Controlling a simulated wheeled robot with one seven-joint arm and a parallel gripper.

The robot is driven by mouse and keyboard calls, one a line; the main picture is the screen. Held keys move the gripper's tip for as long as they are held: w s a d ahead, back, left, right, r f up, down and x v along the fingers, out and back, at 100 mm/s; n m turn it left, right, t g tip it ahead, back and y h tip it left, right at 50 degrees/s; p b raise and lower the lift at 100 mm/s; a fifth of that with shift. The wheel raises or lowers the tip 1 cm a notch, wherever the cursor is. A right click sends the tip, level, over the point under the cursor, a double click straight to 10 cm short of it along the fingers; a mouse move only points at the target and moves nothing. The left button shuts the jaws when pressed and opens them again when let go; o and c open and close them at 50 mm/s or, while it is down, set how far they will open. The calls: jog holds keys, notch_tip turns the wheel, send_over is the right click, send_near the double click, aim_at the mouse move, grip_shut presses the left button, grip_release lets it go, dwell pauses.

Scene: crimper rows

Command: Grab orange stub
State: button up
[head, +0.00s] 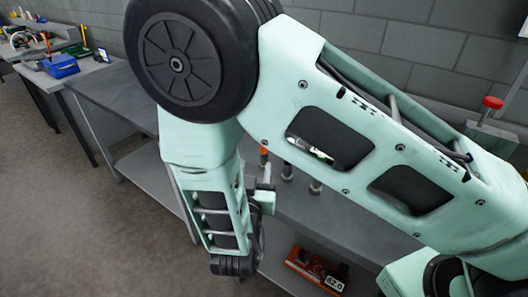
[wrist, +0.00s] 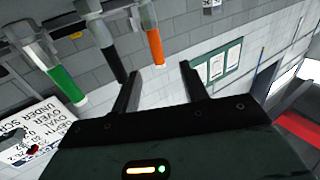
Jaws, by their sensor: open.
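The orange stub (wrist: 155,47) shows in the wrist view at top centre, beyond the gap between my fingertips and apart from them. Its upper end joins a grey post at the picture's top edge. A small orange part, apparently the same stub (head: 264,150), shows beside my arm in the head view. My gripper (wrist: 160,72) is open and empty, with one dark finger on either side of the gap. In the head view it is mostly hidden behind my arm.
A black stub (wrist: 107,42) and a green stub (wrist: 62,80) stand in a row left of the orange one in the wrist view. An orange device (head: 318,270) sits below the bench. A blue bin (head: 60,66) is at far left. The left bench top (head: 110,90) is clear.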

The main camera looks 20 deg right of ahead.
aim_at(264, 152)
jog(key=p+x, duration=0.1)
jog(key=x, duration=0.5)
jog(key=shift+w+d+p, duration=0.15)
jog(key=shift+w+p, duration=0.15)
jog(key=p+x, duration=0.1)
jog(key=x, duration=0.2)
jog(key=p+x, duration=0.1)
jog(key=shift+w+d+r+p, duration=0.15)
jog(key=shift+d+r+p, duration=0.2)
jog(key=shift+d, duration=0.1)
jog(key=shift+w+d+f, duration=0.1)
jog(key=shift+w, duration=0.15)
jog(key=shift+c, duration=0.3)
grip_shut()
